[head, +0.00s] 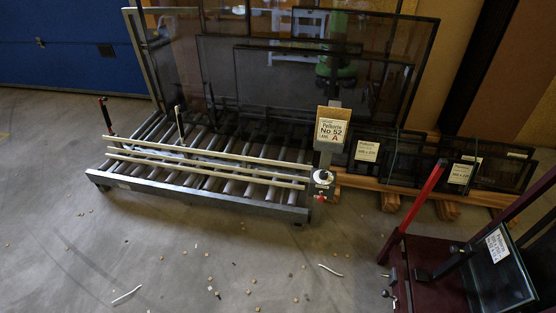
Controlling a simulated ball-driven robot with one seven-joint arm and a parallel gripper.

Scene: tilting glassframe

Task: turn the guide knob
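A white round dial with a dark knob (322,177) sits on the front right corner post of the roller table (200,195), with a small red button (320,198) below it. The pictures do not show which of these is the guide knob. My gripper is not in view.
Dark-framed glass panes (300,85) lean behind the rollers. Labelled panes (400,160) rest on wooden blocks at right. A dark red cart (430,270) with a red post (420,200) stands front right. Small scraps litter the open floor (190,265).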

